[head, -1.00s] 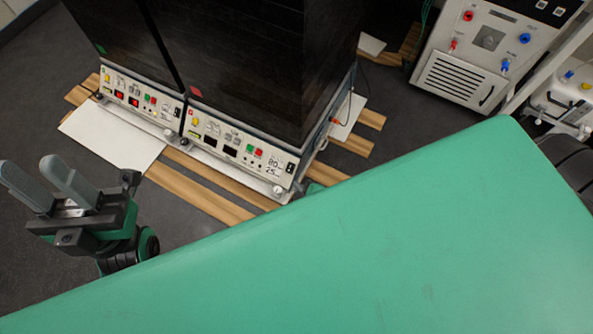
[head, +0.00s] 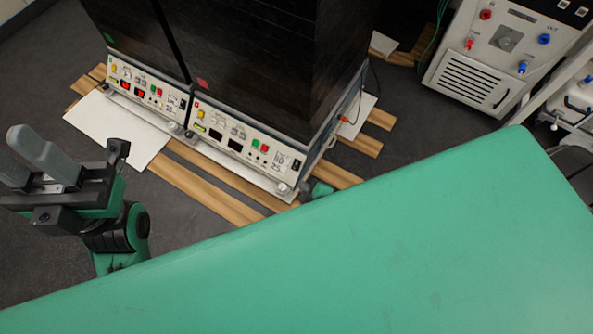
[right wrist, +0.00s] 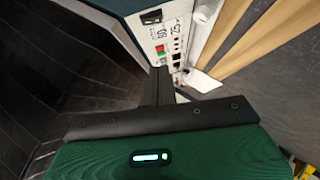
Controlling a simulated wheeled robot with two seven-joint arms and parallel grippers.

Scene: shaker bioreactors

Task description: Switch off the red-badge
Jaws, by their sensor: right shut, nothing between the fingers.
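The red-badge unit (head: 270,70) is the right one of two black cabinets, with a red mark (head: 203,84) on its front. Its lower white panel (head: 228,133) has displays, green and red buttons and a black switch (head: 296,164) at the right end. My right gripper (head: 309,189) shows only as a small green and dark part by the panel's lower right corner; my green body hides the rest. In the right wrist view its dark fingers (right wrist: 159,84) are shut and empty, near the panel's buttons (right wrist: 160,52); contact cannot be told. My left gripper (head: 22,158) is open and empty at left.
The neighbouring cabinet (head: 130,35) has a green mark and a similar panel (head: 140,85). Wooden planks (head: 205,185) and a white sheet (head: 115,128) lie on the dark floor. A white machine (head: 490,60) with coloured ports stands at back right.

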